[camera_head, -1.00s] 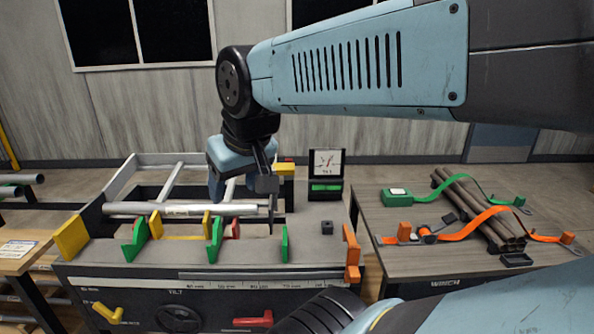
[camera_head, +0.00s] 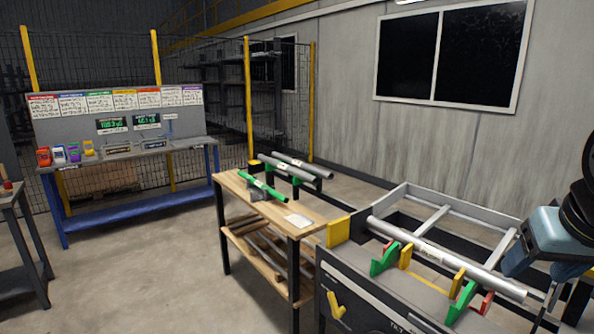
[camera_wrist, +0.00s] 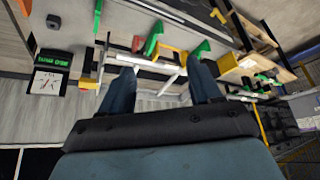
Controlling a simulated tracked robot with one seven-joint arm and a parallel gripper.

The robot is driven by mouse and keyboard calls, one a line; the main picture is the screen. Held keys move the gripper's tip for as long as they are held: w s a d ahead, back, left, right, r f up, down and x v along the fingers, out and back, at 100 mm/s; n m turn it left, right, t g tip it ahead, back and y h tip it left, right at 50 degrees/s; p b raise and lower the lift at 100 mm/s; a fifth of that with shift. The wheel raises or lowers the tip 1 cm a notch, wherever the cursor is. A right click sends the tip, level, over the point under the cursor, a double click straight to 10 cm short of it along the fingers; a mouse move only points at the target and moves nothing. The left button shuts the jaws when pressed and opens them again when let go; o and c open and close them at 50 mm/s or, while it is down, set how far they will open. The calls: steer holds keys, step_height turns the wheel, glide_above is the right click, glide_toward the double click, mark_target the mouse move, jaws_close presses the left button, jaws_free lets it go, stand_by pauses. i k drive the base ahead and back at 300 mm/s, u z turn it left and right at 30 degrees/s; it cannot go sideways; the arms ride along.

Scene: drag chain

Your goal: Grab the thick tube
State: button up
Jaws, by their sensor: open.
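A long silver tube (camera_head: 450,258) with a label lies across green and yellow supports on the bench at right in the head view. In the wrist view a pale tube (camera_wrist: 152,66) runs across behind the gap between my fingers. My gripper (camera_wrist: 162,82) is open, with its two dark blue fingers apart and nothing visibly held. In the head view my wrist is at the right edge, by the silver tube's right end, and the fingertips are partly out of view. Two grey tubes (camera_head: 290,170) rest on supports farther back. Which tube is the thickest is hard to tell.
A blue-framed table (camera_head: 140,205) with signs and small devices stands at back left. The concrete floor between is clear.

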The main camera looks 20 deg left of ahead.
mark_target(303, 176)
steer(key=k, duration=1.15)
steer(key=u, duration=0.85)
steer(key=i, duration=1.15)
steer(key=u, duration=0.9)
steer(key=i, duration=2.1)
steer(key=z, duration=0.65)
steer(key=i, duration=0.5)
steer(key=z, duration=0.3)
steer(key=k, duration=0.4)
